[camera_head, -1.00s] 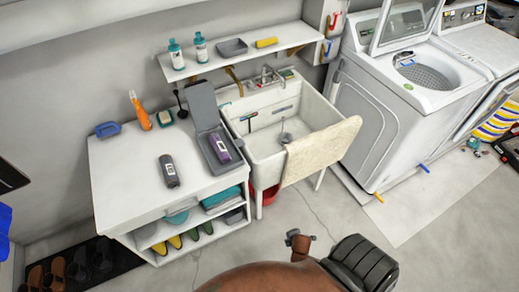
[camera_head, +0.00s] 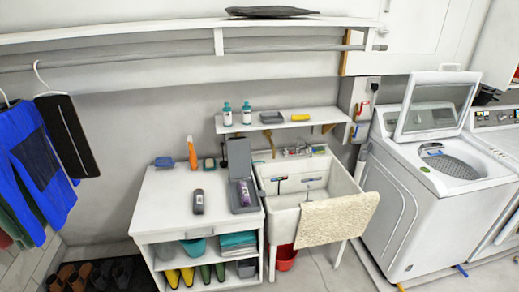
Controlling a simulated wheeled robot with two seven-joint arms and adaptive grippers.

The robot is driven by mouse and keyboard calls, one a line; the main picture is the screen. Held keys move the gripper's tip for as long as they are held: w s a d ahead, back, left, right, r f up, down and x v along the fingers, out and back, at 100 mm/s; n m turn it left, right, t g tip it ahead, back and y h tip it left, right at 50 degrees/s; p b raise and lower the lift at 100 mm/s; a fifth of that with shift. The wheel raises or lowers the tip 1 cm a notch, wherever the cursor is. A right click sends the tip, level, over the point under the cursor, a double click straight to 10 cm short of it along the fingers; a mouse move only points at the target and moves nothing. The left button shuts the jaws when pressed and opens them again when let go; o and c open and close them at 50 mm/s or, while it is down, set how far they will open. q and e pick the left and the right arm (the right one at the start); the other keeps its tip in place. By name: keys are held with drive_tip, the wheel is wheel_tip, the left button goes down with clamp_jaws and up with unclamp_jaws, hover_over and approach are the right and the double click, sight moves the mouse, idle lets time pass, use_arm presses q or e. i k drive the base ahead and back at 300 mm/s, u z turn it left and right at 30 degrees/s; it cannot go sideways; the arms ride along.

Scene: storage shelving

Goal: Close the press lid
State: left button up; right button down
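A grey press-like case (camera_head: 236,203) stands at the right end of the white cabinet top, beside the sink. Its grey lid (camera_head: 239,158) is open and stands about upright at the back. A bottle with a purple label (camera_head: 244,193) lies in the base. A second dark grey bottle (camera_head: 198,202) is on the cabinet top to the left of the case, apart from it. Neither of my grippers is in view.
The white cabinet (camera_head: 155,205) has open shelves below. The sink (camera_head: 290,183) with a cream towel (camera_head: 337,218) over its front adjoins it on the right. A wall shelf (camera_head: 282,123) hangs above. A washer (camera_head: 425,205) with its lid raised stands further right.

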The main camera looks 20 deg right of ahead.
sight(238, 150)
drive_tip(key=z, duration=1.2)
drive_tip(key=i, duration=1.5)
drive_tip(key=u, duration=0.45)
